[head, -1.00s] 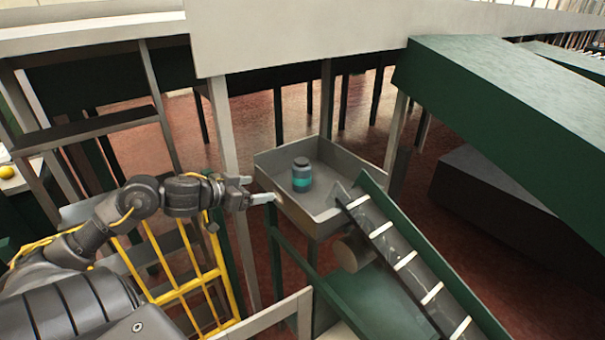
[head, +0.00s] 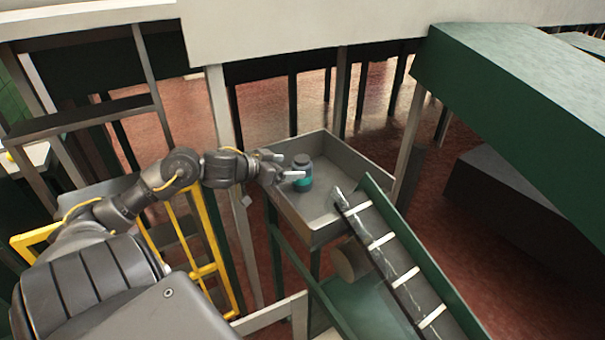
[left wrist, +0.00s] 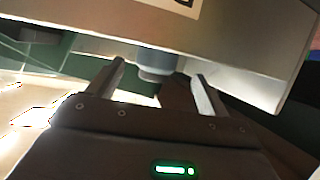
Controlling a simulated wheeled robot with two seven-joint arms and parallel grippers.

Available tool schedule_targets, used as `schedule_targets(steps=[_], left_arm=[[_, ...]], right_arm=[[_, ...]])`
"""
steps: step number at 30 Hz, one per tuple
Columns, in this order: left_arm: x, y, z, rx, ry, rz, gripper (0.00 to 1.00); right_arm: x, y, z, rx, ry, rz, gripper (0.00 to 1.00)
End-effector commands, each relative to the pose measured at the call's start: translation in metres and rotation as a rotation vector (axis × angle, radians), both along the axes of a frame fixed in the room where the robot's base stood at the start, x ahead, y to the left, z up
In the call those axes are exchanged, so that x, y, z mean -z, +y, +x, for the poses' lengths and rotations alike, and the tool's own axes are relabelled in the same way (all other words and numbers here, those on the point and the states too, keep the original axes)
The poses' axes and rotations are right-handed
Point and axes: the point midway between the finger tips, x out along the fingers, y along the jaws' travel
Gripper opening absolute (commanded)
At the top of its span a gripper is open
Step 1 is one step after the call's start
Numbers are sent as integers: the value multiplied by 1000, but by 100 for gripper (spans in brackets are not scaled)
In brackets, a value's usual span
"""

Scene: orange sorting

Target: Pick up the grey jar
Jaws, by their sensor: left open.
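The grey jar (head: 303,174) has a dark lid and a teal band. It stands upright in the grey tray (head: 335,226) at the end of the conveyor. My left gripper (head: 288,166) is open and reaches over the tray's left wall, with its fingertips close to the jar's left side. In the left wrist view the jar (left wrist: 155,72) shows beyond and between the two open fingers (left wrist: 160,82). I cannot tell whether a finger touches it. My right gripper is not in view.
A sloping conveyor (head: 398,262) with white bars meets the tray's right front side. A yellow frame (head: 205,268) stands below my left arm. A large green chute (head: 520,100) is at the right. Grey posts stand behind the tray.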

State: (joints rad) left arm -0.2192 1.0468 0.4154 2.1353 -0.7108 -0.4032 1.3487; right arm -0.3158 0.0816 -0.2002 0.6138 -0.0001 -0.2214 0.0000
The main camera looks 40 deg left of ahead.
Motion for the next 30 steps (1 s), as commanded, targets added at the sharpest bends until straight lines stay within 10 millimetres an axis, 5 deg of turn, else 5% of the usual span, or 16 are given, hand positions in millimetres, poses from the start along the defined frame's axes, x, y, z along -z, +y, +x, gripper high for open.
schedule_targets(steps=[9, 24, 30], left_arm=[[6, -5, 18, 4, 0, 3, 79], [22, -15, 63, 3, -2, -1, 79], [25, -16, 66, 4, 0, 3, 79]], right_arm=[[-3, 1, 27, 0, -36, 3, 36], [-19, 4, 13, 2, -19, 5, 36], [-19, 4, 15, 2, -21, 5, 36]])
